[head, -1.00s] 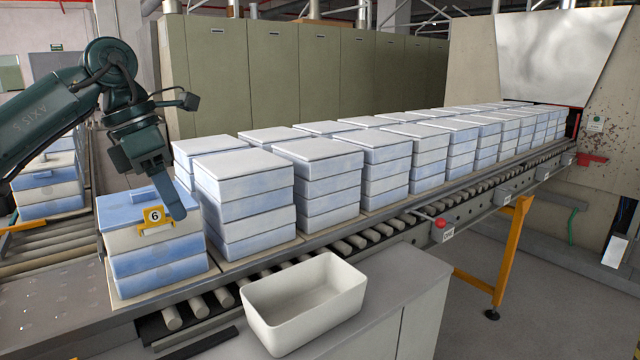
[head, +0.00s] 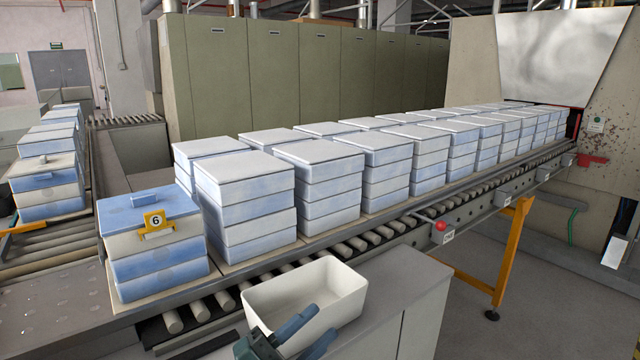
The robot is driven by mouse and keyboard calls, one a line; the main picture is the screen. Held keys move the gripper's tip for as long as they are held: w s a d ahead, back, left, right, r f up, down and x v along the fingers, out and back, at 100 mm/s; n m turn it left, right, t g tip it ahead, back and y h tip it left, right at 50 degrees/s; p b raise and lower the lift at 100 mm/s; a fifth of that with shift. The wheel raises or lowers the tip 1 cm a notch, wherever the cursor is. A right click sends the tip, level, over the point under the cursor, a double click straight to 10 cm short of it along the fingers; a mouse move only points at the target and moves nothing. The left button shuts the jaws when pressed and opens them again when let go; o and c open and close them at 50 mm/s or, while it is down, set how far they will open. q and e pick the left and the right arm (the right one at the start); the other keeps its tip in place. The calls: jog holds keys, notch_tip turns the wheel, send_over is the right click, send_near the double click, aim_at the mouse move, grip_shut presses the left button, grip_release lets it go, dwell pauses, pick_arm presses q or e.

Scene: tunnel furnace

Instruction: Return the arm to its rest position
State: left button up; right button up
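The rest of the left arm is out of the picture. My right gripper is not in view. The front-left stack of blue and white boxes (head: 160,264) stands on the conveyor with a yellow tag marked 6 (head: 155,221) on its front; the gripper is well clear of it.
The conveyor with long rows of box stacks (head: 245,190) runs toward the furnace mouth at the back right. More stacks (head: 47,180) stand on rollers at the left. The white bin sits on a grey cabinet (head: 400,290). A red button (head: 441,225) is on the conveyor's side.

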pick_arm(q)
jog(key=s+a+f+n+t+y, duration=0.2)
jog(key=a+f+n+y, duration=0.2)
jog(key=f+n+y, duration=0.25)
jog(key=s+a+f+n+t+y, duration=0.1)
jog(key=s+a+f+n+y, duration=0.15)
jog(key=f+n+y, duration=0.4)
jog(key=s+a+f+n+g+y, duration=0.1)
jog(key=s+a+f+n+g, duration=0.1)
jog(key=s+f, duration=0.4)
jog(key=s+a+f+n+g+y, duration=0.1)
jog(key=s+a+f+n+g, duration=0.2)
jog(key=s+a+f+n, duration=0.1)
notch_tip(320, 180, down, 3)
jog(key=shift+s+a+f+n+y, duration=0.1)
jog(key=shift+s+a+n+y, duration=0.2)
jog(key=shift+s+n, duration=0.7)
jog(key=shift+s, duration=0.15)
